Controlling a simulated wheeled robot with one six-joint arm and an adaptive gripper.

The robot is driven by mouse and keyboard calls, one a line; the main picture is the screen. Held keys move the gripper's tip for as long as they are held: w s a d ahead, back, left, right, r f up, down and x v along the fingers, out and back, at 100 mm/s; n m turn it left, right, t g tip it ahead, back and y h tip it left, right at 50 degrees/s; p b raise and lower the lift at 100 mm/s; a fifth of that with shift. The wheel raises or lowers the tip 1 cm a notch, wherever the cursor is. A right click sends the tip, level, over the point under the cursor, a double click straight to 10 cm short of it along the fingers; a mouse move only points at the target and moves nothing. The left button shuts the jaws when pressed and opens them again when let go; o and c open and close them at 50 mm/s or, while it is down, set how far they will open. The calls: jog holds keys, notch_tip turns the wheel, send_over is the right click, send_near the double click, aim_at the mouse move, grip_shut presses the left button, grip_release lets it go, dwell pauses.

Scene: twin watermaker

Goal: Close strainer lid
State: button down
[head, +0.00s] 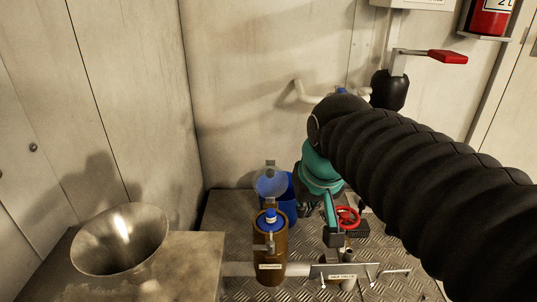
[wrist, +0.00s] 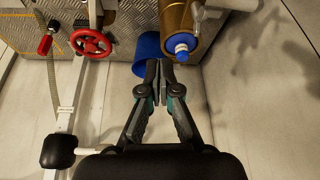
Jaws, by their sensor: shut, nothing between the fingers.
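The strainer (head: 268,248) is an upright brass cylinder with a label, low in the middle of the head view. A blue-topped fitting (head: 270,217) shows at its top. A round bluish lid (head: 270,184) appears raised behind the top, with a small grey tab above it. In the wrist view the strainer (wrist: 176,16) is at the top, with its blue fitting (wrist: 180,46) near the fingertips. My gripper (wrist: 160,66) is shut and empty, apart from the strainer. The lid is not clear in the wrist view.
A blue bucket (head: 291,205) stands behind the strainer. A red handwheel (head: 347,217) is to its right, near a labelled pipe bracket (head: 343,271). A metal funnel (head: 120,240) sits on a box at the left. Walls (head: 240,90) close off the back.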

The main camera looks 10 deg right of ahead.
jog(key=w+r+g, duration=0.1)
jog(key=w+r, duration=0.2)
jog(key=w, duration=0.3)
jog(key=w+r+g, duration=0.1)
jog(key=w+r, duration=0.2)
jog(key=w, duration=0.4)
jog(key=m+g, duration=0.2)
send_over(270, 175)
jog(key=w, duration=0.6)
jog(key=f, duration=0.1)
notch_tip(270, 175, down, 10)
jog(key=d+f+b, duration=0.1)
jog(key=b, duration=0.1)
jog(key=shift+s+a+r, duration=0.2)
jog(key=shift+s+r, duration=0.3)
jog(key=shift+s, duration=0.4)
jog(key=shift+s+a+r, duration=0.2)
jog(key=shift+s+r, duration=0.3)
jog(key=shift+s, duration=0.35)
jog(key=shift+b, duration=0.4)
